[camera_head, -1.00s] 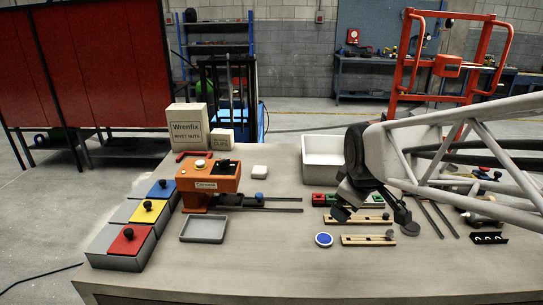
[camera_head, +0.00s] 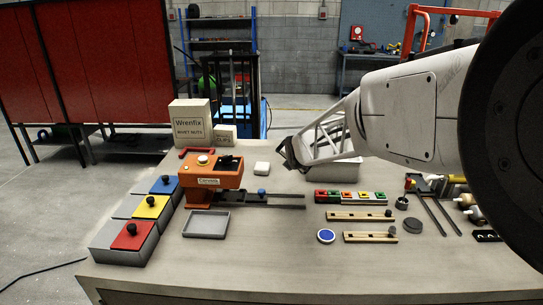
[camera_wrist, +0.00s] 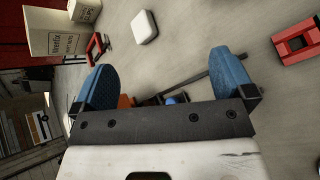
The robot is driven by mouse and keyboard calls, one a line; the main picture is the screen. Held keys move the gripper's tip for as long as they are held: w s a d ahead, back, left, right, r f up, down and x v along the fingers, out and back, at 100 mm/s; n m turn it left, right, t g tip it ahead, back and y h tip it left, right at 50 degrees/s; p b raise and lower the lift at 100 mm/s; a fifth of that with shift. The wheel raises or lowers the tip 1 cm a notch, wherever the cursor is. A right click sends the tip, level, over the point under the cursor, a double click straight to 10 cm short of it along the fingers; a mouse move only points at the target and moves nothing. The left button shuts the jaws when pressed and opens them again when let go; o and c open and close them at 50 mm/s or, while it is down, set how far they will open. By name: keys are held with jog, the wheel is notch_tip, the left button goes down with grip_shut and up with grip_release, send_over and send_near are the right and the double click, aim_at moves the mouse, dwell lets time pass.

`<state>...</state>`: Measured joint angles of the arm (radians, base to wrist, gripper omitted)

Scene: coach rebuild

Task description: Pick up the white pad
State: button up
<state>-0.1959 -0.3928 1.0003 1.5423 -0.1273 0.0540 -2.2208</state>
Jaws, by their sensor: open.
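The white pad (camera_head: 261,168) is a small rounded white block. It lies flat on the bench, right of the orange machine (camera_head: 211,178). In the wrist view the pad (camera_wrist: 144,27) shows near the top, beyond and between the two blue fingers. My gripper (camera_wrist: 166,80) is open, with its fingers wide apart and nothing between them. In the head view my gripper (camera_head: 291,154) is up and to the right of the pad, apart from it. Its fingers are hard to make out there.
Two cartons (camera_head: 191,122) stand behind the machine, and a red handle (camera_head: 197,152) lies by it. The machine's dark rails (camera_head: 280,199) reach right, in front of the pad. Bare bench surrounds the pad.

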aim_at(262, 166)
jog(key=w+a+f+n, duration=0.3)
jog(key=w+a+f+n+t+y, duration=0.1)
jog(key=w+a+f+n, duration=0.2)
jog(key=n, duration=0.1)
jog(key=w+a+f+n+t+y, duration=0.1)
jog(key=w+a+f+n, duration=0.1)
jog(key=a+f+n, duration=0.1)
jog(key=shift+w+f, duration=0.4)
jog(key=shift+f, duration=0.05)
jog(key=shift+x, duration=1.25)
jog(key=shift+w+a, duration=0.1)
jog(key=shift+w, duration=0.05)
jog(key=shift+x, duration=2.45)
jog(key=shift+a+r, duration=0.1)
jog(key=shift+a, duration=0.05)
jog(key=c, duration=1)
